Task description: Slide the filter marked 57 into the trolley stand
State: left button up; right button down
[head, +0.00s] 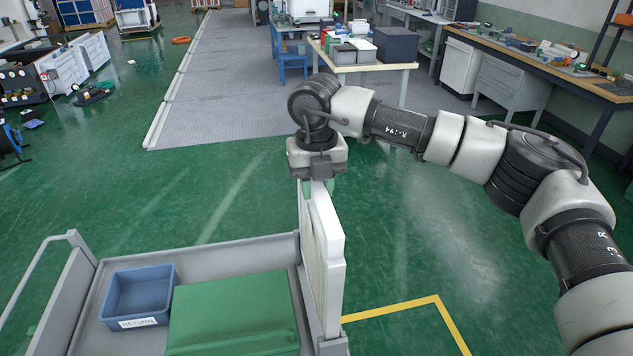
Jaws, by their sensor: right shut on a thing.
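My right gripper (318,180) reaches in from the right and points down. It is shut on the top edge of a white, flat filter (328,240), held upright and seen nearly edge-on. No marking on the filter can be read from here. The filter is at the right end of the grey trolley (225,251), its lower part beside the trolley's right side. A grey piece (333,346) under the filter may be part of the stand; I cannot tell whether the filter sits in it. My left gripper is not in view.
On the trolley are a blue bin (140,290) labelled RETURN and a green block or mat (235,315). A yellow floor line (395,308) runs right of the trolley. Workbenches (560,80) and a table (360,68) stand behind. The green floor between is clear.

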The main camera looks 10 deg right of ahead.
aim_at(317, 247)
dwell(0.3)
jog(key=shift+f+b, duration=1.95)
jog(key=shift+f, duration=0.7)
jog(key=shift+f+b, duration=0.55)
jog(key=c, duration=0.8)
grip_release()
